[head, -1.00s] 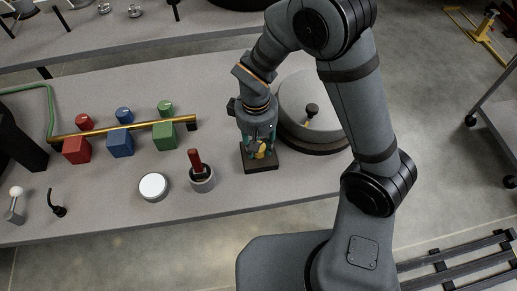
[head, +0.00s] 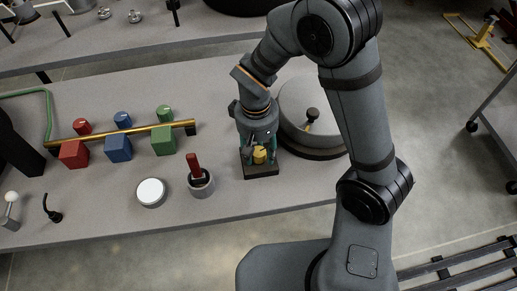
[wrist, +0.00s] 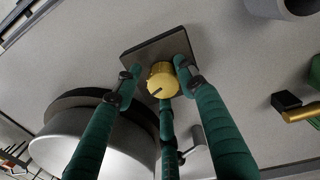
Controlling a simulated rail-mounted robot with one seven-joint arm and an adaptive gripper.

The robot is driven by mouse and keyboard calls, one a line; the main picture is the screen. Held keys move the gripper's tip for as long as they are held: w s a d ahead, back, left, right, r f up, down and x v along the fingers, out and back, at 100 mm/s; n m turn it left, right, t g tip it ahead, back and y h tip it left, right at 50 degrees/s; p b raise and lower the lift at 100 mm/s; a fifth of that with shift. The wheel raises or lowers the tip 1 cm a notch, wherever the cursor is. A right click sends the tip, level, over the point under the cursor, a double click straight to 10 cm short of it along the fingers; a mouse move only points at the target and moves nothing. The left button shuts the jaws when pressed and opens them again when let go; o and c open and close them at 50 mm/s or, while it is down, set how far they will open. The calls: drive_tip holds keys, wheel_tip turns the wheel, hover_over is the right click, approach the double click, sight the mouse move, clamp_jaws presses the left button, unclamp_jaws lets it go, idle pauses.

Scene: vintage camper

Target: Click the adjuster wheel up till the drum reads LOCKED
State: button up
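A yellow round wheel or drum (wrist: 163,80) with a dark mark stands on a dark base plate (wrist: 148,50) in the wrist view. In the head view the yellow piece (head: 259,155) sits on the same plate (head: 262,172) at the front of the grey table. No reading is legible on it. My gripper (wrist: 156,78), with three teal fingers, is spread around the yellow piece. The left finger is clearly apart from it; the right and middle fingertips are close, and I cannot tell whether they touch. In the head view my gripper (head: 260,148) is just above the plate.
A large round grey lidded thing (head: 308,108) stands close behind and right of the plate. A grey cup with a red handle (head: 200,183) and a white disc (head: 151,192) are to the left. Red, blue and green blocks (head: 118,149) stand by a brass bar (head: 120,132).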

sight(258, 153)
drive_tip(key=o, duration=0.3)
drive_tip(key=shift+o, duration=0.2)
drive_tip(key=shift+r, duration=0.1)
drive_tip(key=shift+w+a+r, duration=0.1)
drive_tip(key=shift+r, duration=0.1)
wheel_tip(258, 153, up, 12)
drive_tip(key=shift+a+f, duration=0.2)
drive_tip(key=shift+f, duration=0.05)
